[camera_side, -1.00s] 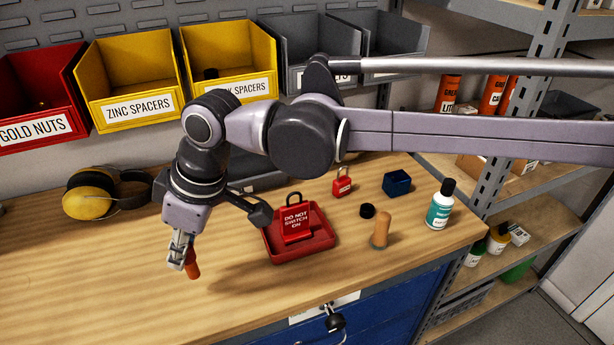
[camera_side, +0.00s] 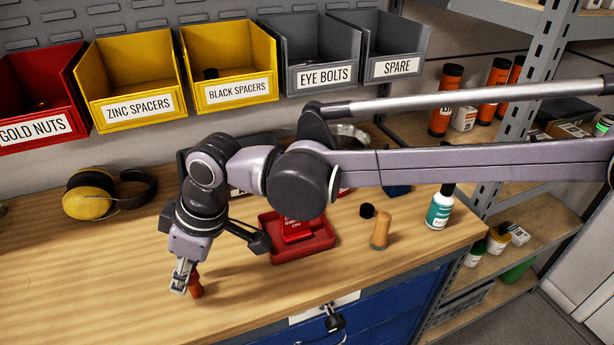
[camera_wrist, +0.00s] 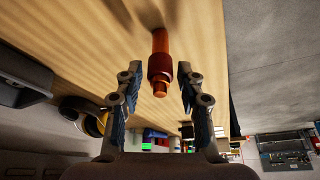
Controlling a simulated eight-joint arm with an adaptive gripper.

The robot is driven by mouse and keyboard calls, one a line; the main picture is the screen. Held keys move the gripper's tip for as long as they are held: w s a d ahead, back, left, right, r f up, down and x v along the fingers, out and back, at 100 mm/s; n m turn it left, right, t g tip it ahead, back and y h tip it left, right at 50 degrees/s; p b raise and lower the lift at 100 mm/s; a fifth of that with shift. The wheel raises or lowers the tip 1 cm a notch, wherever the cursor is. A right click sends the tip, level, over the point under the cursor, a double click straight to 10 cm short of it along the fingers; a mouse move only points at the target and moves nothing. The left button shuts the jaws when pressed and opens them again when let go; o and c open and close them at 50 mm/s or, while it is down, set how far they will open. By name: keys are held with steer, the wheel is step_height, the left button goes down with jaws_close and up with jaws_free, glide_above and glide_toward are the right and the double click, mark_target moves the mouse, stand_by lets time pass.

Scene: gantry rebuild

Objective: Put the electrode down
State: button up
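The electrode (camera_side: 196,286) is a short orange-red rod at the front left of the wooden bench, beside my fingertips in the side view. In the wrist view the electrode (camera_wrist: 160,67) has a dark red collar and a narrower near end. It lies between and just past my fingertips, with a visible gap on each side. My gripper (camera_side: 181,277) points down, low over the bench; in the wrist view my gripper (camera_wrist: 160,88) is open. The electrode's upper part is partly hidden by a finger in the side view. Its lower end appears to meet the bench (camera_side: 110,285).
A red tray (camera_side: 318,246) with a red tag stands to the right. Beyond it are a tan peg (camera_side: 380,232), a black cap (camera_side: 367,211) and a teal-labelled bottle (camera_side: 439,210). Ear defenders (camera_side: 88,200) lie at the back left. The bench's left front is clear.

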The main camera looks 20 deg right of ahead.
steer(key=shift+r, duration=0.1)
steer(key=v, duration=1.2)
